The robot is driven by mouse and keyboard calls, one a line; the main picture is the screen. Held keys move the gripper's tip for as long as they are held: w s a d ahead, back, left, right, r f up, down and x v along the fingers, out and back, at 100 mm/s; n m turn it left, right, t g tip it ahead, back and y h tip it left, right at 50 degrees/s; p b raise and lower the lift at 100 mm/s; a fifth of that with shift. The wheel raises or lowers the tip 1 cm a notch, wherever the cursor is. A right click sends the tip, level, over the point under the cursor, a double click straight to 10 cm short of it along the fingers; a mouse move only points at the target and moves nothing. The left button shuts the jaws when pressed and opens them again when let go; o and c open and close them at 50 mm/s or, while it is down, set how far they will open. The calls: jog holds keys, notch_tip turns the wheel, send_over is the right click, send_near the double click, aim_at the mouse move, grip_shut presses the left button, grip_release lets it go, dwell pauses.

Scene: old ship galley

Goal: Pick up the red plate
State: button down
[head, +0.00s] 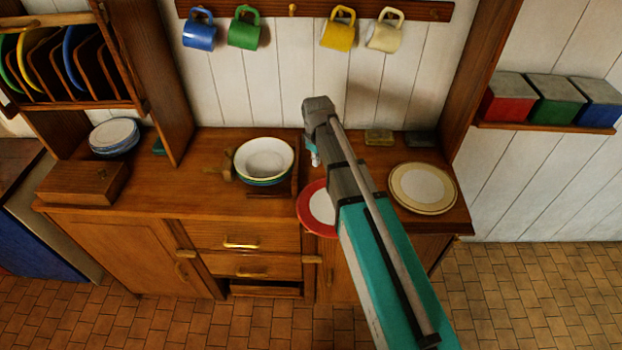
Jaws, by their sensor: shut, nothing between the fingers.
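The red plate (308,210) has a red rim and a white middle. It lies on the wooden counter near the front edge, right of the bowls. My arm crosses in front of it and hides its right part. My gripper (315,160) hangs below the end of my arm, behind the plate in the picture and apart from it as far as I can see. It is mostly hidden by the arm; only a small part of it shows, and it is shut with nothing in it.
Stacked bowls (264,160) stand left of the plate. A cream plate (422,188) lies to the right. A wooden box (83,183) and stacked blue-white dishes (114,137) are at the far left. Mugs (243,30) hang above. Bare counter (190,190) lies left of the bowls.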

aim_at(325, 186)
jog(key=shift+w+a+n, duration=0.5)
jog(key=shift+w+a, duration=0.1)
jog(key=shift+a, duration=0.35)
jog(key=shift+f, duration=0.1)
notch_tip(325, 186, down, 10)
jog(key=b, duration=1)
jog(key=shift+d, duration=0.1)
jog(key=shift+s+d, duration=0.5)
jog(key=shift+d, duration=0.25)
jog(key=shift+s+d, duration=0.45)
jog(key=shift+d, duration=0.3)
jog(key=shift+s+d, duration=0.5)
jog(key=shift+d, duration=0.25)
jog(key=shift+r, duration=0.3)
